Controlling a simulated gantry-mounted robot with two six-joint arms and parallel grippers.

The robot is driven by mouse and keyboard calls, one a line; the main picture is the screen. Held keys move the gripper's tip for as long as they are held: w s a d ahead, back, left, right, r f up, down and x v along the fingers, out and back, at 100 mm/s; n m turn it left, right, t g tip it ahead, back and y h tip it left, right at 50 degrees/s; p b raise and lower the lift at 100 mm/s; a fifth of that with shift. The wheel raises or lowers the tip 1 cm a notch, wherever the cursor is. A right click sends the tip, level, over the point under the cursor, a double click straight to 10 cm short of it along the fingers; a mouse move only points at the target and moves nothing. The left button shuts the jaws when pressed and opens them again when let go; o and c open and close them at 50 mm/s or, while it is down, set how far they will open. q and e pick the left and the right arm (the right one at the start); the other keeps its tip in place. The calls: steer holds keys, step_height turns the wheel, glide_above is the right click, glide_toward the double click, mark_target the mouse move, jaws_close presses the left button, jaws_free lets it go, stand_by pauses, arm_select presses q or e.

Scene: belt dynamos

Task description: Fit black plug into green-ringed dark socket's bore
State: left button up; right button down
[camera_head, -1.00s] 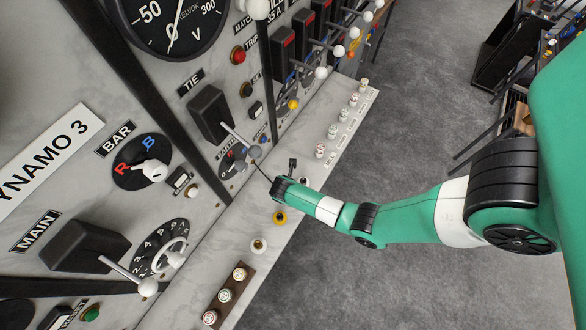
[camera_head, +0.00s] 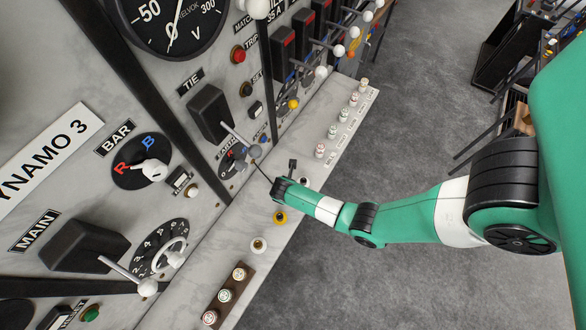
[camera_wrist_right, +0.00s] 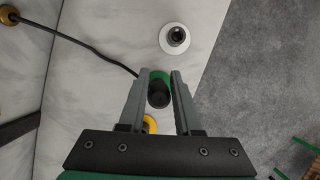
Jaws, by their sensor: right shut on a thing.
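My right gripper (camera_wrist_right: 158,78) is shut on the black plug (camera_wrist_right: 158,95), which sits between its two fingers in the right wrist view. A green ring (camera_wrist_right: 161,75) shows just beyond the plug and is partly covered by it. The socket's dark bore is hidden, so I cannot tell whether the plug's tip is inside it. A black cable (camera_wrist_right: 90,48) runs from the fingers to the upper left. In the head view my right gripper (camera_head: 280,187) is low over the pale ledge, hiding the plug and the green ring. My left gripper is not in view.
A white-ringed socket (camera_wrist_right: 174,38) lies beyond the fingers, and a yellow-ringed one (camera_head: 280,218) lies on the near side. The panel's tie lever (camera_head: 240,140) stands close to the gripper's left. A wooden block with several round caps (camera_head: 225,295) is at the ledge's near end.

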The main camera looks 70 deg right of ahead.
steer(key=shift+f+b, duration=0.95)
steer(key=shift+f, duration=0.35)
steer(key=c, duration=0.5)
jaws_free()
steer(key=p+v, duration=0.3)
steer(key=v, duration=0.8)
steer(key=shift+a+r, duration=0.2)
steer(key=shift+r, duration=0.05)
